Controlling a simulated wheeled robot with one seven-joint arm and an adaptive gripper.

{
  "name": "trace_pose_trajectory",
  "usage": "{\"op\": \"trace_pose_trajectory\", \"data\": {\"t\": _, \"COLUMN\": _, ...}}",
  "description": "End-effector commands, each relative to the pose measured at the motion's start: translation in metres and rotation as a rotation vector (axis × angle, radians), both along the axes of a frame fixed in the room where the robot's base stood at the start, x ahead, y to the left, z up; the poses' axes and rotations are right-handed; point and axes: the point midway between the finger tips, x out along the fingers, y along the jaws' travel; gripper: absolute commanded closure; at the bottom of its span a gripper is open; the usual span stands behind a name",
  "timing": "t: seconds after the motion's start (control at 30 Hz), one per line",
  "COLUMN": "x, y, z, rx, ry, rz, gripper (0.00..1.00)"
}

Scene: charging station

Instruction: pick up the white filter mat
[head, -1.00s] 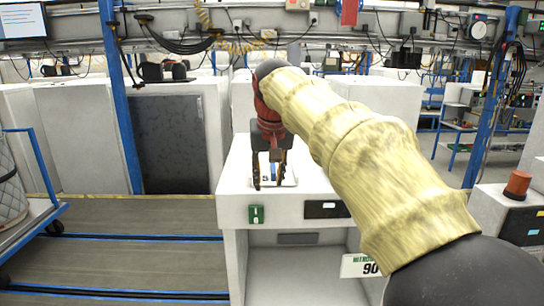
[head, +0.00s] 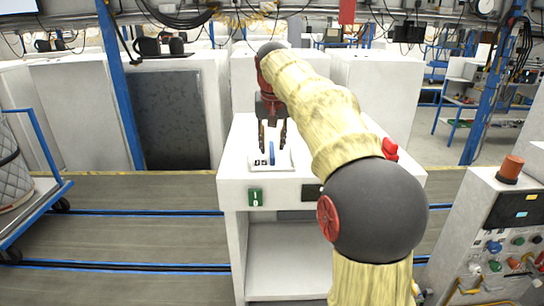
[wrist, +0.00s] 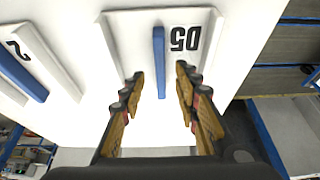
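A white flat piece with a raised blue bar and the mark D5 lies on the white machine top; it seems to be the white filter mat (wrist: 124,36). It also shows in the head view (head: 286,163). My gripper (wrist: 160,72) is open and empty. In the wrist view its two fingers lie on either side of the blue bar, apart from it. In the head view my gripper (head: 272,149) points down over the mat's back part. Whether the fingertips touch the mat is not clear.
Another white piece with a blue bar (wrist: 22,72) lies at the left in the wrist view. The white machine (head: 236,180) has a green switch (head: 256,197) on its front. A blue cart (head: 45,210) stands left, a control box (head: 505,215) right. Floor is clear at front left.

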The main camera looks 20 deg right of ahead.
Motion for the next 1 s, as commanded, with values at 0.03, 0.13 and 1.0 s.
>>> {"op": "trace_pose_trajectory", "data": {"t": 0.03, "x": 0.003, "y": -0.001, "z": -0.007, "rx": 0.001, "ry": 0.002, "rz": 0.000, "gripper": 0.68}}
{"op": "trace_pose_trajectory", "data": {"t": 0.13, "x": 0.006, "y": -0.002, "z": -0.016, "rx": 0.000, "ry": 0.001, "rz": 0.001, "gripper": 0.68}}
{"op": "trace_pose_trajectory", "data": {"t": 1.0, "x": 0.007, "y": -0.002, "z": -0.019, "rx": -0.001, "ry": -0.001, "rz": 0.001, "gripper": 1.00}}
